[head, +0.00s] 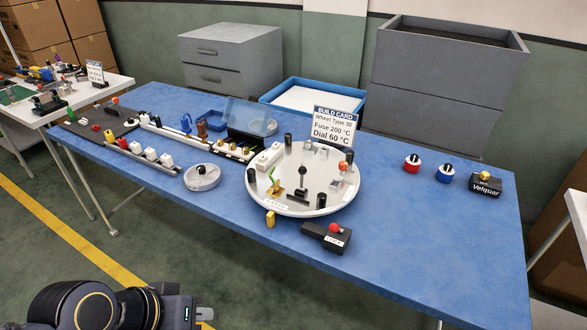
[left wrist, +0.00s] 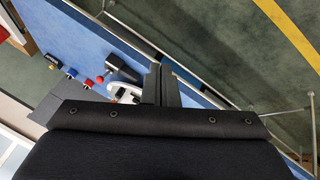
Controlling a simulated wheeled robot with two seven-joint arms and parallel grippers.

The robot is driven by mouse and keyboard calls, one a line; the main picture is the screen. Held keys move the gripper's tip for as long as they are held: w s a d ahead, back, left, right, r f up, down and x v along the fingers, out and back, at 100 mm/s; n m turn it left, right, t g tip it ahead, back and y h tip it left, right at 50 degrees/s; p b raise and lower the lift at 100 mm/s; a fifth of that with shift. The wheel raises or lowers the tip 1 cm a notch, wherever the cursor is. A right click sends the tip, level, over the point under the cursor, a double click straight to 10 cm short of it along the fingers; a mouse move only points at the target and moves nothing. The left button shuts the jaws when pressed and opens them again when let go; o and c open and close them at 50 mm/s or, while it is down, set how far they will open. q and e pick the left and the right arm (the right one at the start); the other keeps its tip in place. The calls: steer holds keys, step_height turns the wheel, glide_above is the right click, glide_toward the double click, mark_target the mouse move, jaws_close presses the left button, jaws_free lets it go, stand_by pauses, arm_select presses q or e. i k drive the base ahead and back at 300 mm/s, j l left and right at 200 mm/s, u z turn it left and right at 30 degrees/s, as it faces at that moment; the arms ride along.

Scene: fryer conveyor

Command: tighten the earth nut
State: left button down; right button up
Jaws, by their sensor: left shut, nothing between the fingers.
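A white round base (head: 318,208) stands on the blue table. A label that seems to read EARTH (head: 276,204) is at its front left. Just behind the label is a small gold piece with a green strand (head: 273,188), which looks like the earth terminal. I cannot make out the nut on it or how tight it is. My left gripper (head: 205,314) is shut and empty at the bottom of the head view, low in front of the table and well apart from the base. Its fingers also show in the left wrist view (left wrist: 161,86). My right gripper is not in view.
A build card (head: 334,127) stands behind. Red (head: 412,164) and blue (head: 446,173) dials are at right. The front-right tabletop is clear.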

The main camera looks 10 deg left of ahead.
mark_target(274, 188)
steer(key=i+j+z, duration=0.2)
steer(key=j, duration=0.15)
steer(key=i+j+z, duration=0.15)
steer(key=j, duration=0.2)
steer(key=i+j+z, duration=0.2)
steer(key=j, duration=0.2)
